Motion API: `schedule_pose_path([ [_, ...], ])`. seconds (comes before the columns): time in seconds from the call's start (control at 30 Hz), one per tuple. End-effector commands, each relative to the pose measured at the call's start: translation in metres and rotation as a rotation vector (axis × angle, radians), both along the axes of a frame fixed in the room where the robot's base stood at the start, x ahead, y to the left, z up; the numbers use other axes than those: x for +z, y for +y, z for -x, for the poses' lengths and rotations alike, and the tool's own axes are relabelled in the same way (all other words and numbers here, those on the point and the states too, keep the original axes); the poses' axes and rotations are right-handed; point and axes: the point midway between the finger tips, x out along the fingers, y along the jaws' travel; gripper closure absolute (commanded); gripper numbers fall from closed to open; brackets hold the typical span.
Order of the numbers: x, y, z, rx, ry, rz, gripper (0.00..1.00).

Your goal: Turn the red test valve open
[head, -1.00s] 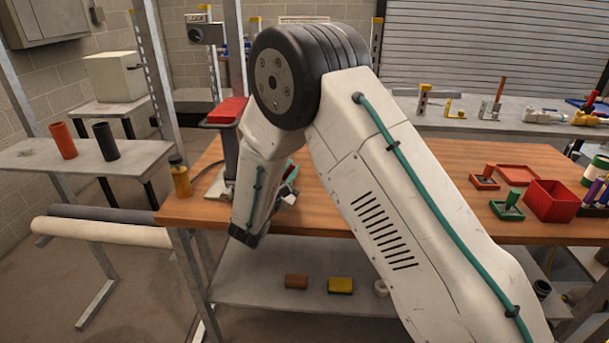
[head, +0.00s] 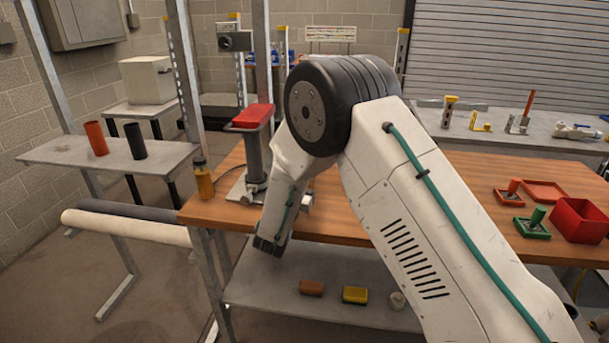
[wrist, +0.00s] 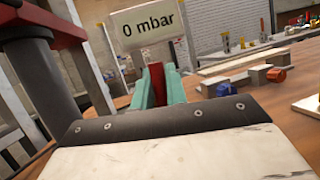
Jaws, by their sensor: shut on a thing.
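The red test valve's handle (wrist: 156,82) appears as a narrow red upright piece in the wrist view. My gripper (wrist: 160,92) has its teal fingers on either side of it, shut on it. The lower part of the handle and the valve body are hidden behind my wrist. A display plate (wrist: 150,25) reading "0 mbar" stands just behind the fingers. In the head view my arm hides the gripper and the valve.
A grey column stand with a red top (head: 254,116) stands close left of my arm on the wooden bench (head: 470,172). An amber bottle (head: 203,182) is at the bench's left corner. Red and green stamp-like pieces and a red box (head: 578,220) lie right.

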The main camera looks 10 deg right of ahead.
Motion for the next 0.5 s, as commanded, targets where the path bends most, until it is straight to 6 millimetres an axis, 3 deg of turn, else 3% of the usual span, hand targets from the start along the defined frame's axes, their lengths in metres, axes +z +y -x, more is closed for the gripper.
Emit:
schedule_pose_path([
  [0.27,0.0003,-0.0007,-0.0007,0.000,0.000,-0.001,1.00],
  [0.3,0.0003,-0.0007,-0.0007,0.000,0.000,-0.001,0.78],
  [0.37,0.0003,-0.0010,-0.0008,-0.001,-0.001,-0.001,0.64],
  [0.5,0.0003,-0.0016,-0.0007,-0.001,-0.001,-0.001,0.64],
])
